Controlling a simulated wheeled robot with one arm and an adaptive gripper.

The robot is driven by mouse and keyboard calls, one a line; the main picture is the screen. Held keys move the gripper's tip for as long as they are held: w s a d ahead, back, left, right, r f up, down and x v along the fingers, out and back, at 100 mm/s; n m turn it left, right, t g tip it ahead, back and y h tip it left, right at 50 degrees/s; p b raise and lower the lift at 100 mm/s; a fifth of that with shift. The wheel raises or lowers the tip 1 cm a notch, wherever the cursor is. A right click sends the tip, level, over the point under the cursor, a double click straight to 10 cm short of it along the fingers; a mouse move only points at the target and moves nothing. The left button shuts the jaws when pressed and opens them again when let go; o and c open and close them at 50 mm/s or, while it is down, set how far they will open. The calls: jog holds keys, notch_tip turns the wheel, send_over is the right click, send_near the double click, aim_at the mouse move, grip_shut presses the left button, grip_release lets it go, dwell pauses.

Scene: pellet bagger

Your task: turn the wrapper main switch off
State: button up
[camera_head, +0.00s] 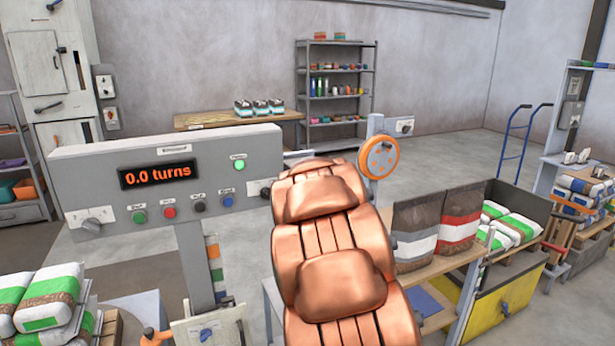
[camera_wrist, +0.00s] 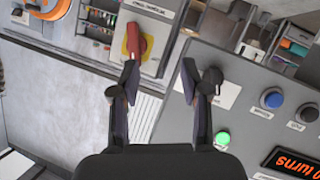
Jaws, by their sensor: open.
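In the wrist view a red rotary handle (camera_wrist: 135,42) sits on a yellow disc and a pale labelled plate; it looks like the main switch, but the label is too small to read. My gripper (camera_wrist: 160,77) is open and empty, with its left fingertip just below the red handle in the picture. I cannot tell whether they touch. The right finger overlaps a black knob (camera_wrist: 212,76) on the grey wrapper panel (camera_wrist: 235,115). In the head view my copper arm hides the gripper and red handle; the panel (camera_head: 110,158) shows "0.0 turns".
The panel has a selector (camera_head: 90,222) and several push buttons. An orange handwheel (camera_head: 379,158) stands right of my arm. Filled bags (camera_head: 458,222) stand on a bench, and a shelf rack (camera_head: 336,90) is at the back. Open floor lies at the back right.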

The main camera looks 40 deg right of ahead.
jog(key=shift+w+d+r+n+t+y+p, duration=0.5)
jog(key=shift+w+d+t, duration=0.4)
jog(key=shift+w+d, duration=0.8)
jog(key=shift+w+d+r+n+t+y+p, duration=0.15)
jog(key=shift+w+d+n+t+p, duration=0.2)
jog(key=shift+w+d+t+p, duration=0.95)
jog(key=shift+w+d+r+n+t+y+p, duration=0.15)
jog(key=shift+w+d+n+t+y, duration=0.3)
jog(key=shift+w+d, duration=1.6)
jog(key=shift+s+d, duration=0.1)
grip_shut()
